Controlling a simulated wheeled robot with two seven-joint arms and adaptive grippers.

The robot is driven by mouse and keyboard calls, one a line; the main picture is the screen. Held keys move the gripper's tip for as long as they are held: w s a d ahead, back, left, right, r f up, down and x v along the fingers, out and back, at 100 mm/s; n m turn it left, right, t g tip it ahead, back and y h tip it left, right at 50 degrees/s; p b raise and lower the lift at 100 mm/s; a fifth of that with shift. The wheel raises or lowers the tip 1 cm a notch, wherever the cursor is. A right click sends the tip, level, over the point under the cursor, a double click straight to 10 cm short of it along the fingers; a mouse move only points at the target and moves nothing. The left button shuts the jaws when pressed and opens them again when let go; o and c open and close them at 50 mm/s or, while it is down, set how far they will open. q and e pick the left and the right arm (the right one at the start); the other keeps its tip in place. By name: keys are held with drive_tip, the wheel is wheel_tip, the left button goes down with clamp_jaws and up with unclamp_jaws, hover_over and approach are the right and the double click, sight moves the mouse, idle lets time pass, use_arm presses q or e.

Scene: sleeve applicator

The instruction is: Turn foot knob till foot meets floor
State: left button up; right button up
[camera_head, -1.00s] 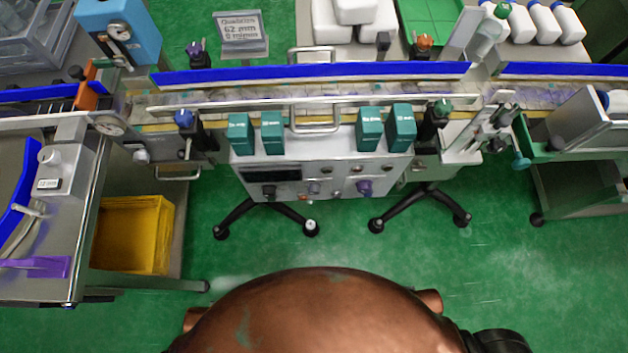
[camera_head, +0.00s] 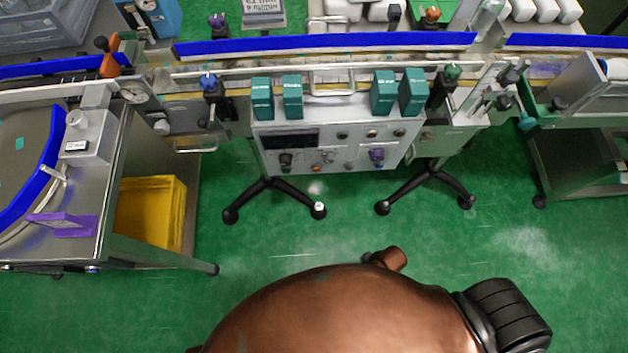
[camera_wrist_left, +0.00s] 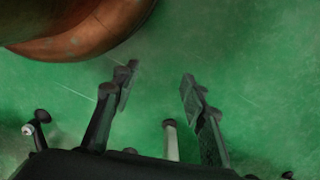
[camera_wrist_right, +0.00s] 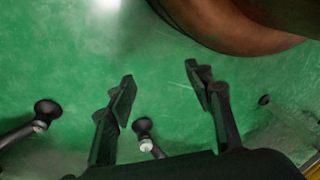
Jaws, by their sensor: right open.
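The machine's stand shows in the head view with splayed black legs ending in feet on the green floor. One front foot (camera_head: 319,208) has a small white knob on top; other feet (camera_head: 231,215) look plain black. In the right wrist view, a foot with a pale knob (camera_wrist_right: 146,145) shows between the fingers in the picture, and another (camera_wrist_right: 40,124) lies at the left. My right gripper (camera_wrist_right: 160,76) is open and empty. Neither gripper shows in the head view.
The control box (camera_head: 335,148) stands above the legs, with teal blocks (camera_head: 292,97) and a conveyor behind. A steel table (camera_head: 110,170) and a yellow bin (camera_head: 150,212) are at left, a grey cart (camera_head: 580,165) at right. Open floor (camera_head: 290,245) lies before the stand.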

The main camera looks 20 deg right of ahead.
drive_tip(key=w+a+f+n+y, duration=0.1)
drive_tip(key=w+a+f+n, duration=0.4)
drive_tip(key=w, duration=0.3)
use_arm(q)
wheel_tip(320, 180, up, 6)
drive_tip(key=b, duration=0.2)
use_arm(e)
drive_tip(key=n+t, duration=0.1)
drive_tip(key=n, duration=0.3)
approach(319, 207)
drive_tip(key=f, duration=0.1)
drive_tip(key=b+x, duration=0.3)
drive_tip(key=x, duration=0.4)
drive_tip(key=shift+w+b, duration=0.1)
drive_tip(key=shift+b, duration=0.25)
drive_tip(key=shift+w+a+f, duration=0.1)
drive_tip(key=shift+f, duration=0.15)
use_arm(q)
drive_tip(key=w+d+f+t+h, duration=0.1)
drive_tip(key=w+d+f+t, duration=0.2)
drive_tip(key=w+d+f, duration=0.3)
drive_tip(key=shift+w+f+h, duration=0.4)
drive_tip(key=shift+w+f, duration=0.35)
drive_tip(key=shift+w, duration=0.1)
use_arm(e)
drive_tip(key=shift+c, duration=0.6)
drive_tip(key=c, duration=1)
drive_tip(key=shift+c, duration=0.2)
